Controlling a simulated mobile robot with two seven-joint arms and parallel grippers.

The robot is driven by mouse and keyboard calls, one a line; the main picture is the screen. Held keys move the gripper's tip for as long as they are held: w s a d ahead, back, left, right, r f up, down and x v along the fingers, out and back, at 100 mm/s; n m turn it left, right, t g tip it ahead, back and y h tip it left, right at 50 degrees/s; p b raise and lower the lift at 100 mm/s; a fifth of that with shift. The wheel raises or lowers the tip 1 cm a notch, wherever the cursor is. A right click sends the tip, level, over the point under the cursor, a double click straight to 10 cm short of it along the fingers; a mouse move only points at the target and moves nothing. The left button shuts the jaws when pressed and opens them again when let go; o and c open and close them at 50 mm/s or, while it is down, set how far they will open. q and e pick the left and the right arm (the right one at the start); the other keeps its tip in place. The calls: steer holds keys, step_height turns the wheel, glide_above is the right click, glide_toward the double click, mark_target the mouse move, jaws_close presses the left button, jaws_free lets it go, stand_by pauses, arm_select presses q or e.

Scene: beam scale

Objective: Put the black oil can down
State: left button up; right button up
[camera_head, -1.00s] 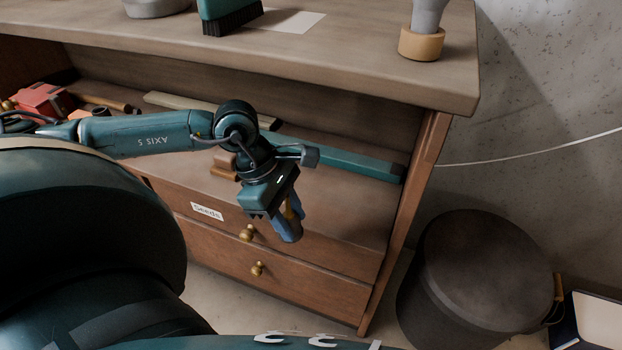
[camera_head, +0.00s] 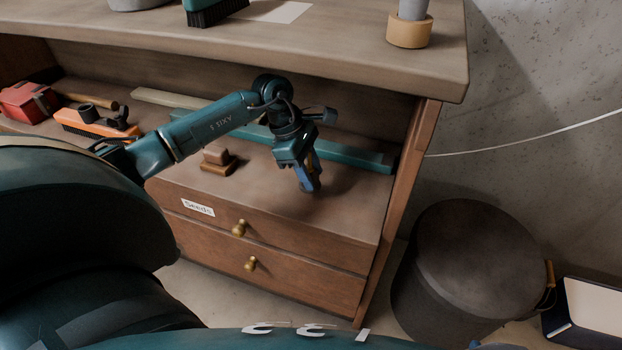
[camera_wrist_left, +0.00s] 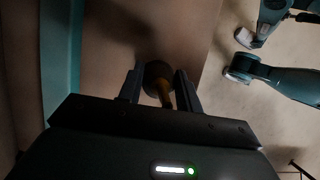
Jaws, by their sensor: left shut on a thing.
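My left gripper (camera_head: 309,186) points down over the bare right part of the lower shelf, in front of the long teal bar. It also shows in the left wrist view (camera_wrist_left: 157,78), shut on a small dark, round thing with a tan-yellow stem, which I take to be the oil can (camera_wrist_left: 157,74). Its shape is mostly hidden by the fingers and shade. In the head view the fingers hide nearly all of it. I cannot tell whether it touches the shelf (camera_head: 345,215). My right gripper is not in view.
Left of the gripper sits a small brown block (camera_head: 217,160). Behind it lies the teal bar (camera_head: 350,152). An orange tool (camera_head: 95,125) and a red box (camera_head: 28,103) lie further left. The upper worktop (camera_head: 340,45) overhangs the shelf. A dark bin (camera_head: 470,260) stands right.

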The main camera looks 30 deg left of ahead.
arm_select(q)
step_height(320, 180, down, 3)
steer(key=shift+w+r, duration=0.1)
steer(key=shift+w, duration=0.05)
steer(key=shift+b, duration=0.3)
steer(key=o, duration=1)
